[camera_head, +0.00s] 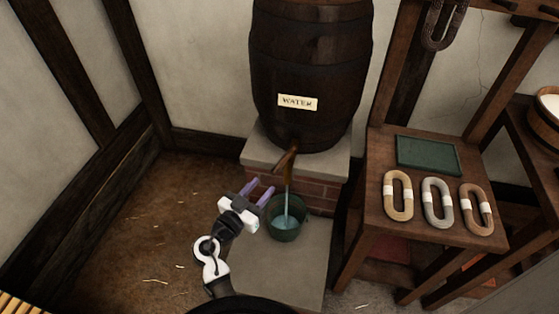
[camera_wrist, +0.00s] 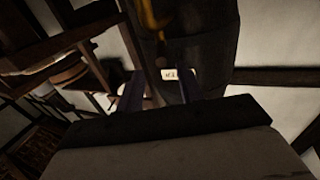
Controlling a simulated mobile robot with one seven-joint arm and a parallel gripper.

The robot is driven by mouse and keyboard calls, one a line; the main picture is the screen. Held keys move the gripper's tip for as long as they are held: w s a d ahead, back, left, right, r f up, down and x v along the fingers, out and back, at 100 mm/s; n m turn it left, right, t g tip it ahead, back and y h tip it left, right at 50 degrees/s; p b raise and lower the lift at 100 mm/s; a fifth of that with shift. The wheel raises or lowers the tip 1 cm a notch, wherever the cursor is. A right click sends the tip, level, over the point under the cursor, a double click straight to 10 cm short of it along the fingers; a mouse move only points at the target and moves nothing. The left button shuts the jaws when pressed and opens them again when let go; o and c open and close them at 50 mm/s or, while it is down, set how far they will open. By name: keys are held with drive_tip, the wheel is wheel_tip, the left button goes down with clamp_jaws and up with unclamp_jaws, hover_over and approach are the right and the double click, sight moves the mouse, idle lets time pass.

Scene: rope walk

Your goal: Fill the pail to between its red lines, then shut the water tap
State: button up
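A dark wooden barrel (camera_head: 312,65) labelled WATER stands on a brick and stone block. Its brass-coloured tap (camera_head: 287,159) sticks out low at the front, and a pale water stream (camera_head: 288,190) runs down from it. The green pail (camera_head: 292,236) stands upright under the stream with blue water inside; I cannot make out its red lines. My gripper (camera_head: 261,189) is open and empty, its two purple fingers apart, just left of the stream and below the tap. In the wrist view the tap (camera_wrist: 153,22) and the barrel's label (camera_wrist: 178,74) show beyond the fingers.
To the right stands a wooden table (camera_head: 376,226) with a green mat (camera_head: 428,154) and three rope coils (camera_head: 438,203). A dark coil (camera_head: 444,22) hangs above it. A wooden tub (camera_head: 541,118) is at the far right.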

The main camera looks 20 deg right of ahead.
sight(282, 164)
drive_tip(key=p+x, duration=0.3)
drive_tip(key=x, duration=0.7)
drive_tip(key=shift+r, duration=0.1)
drive_tip(key=shift+w+d, duration=0.35)
drive_tip(key=shift+d, duration=0.05)
clamp_jaws()
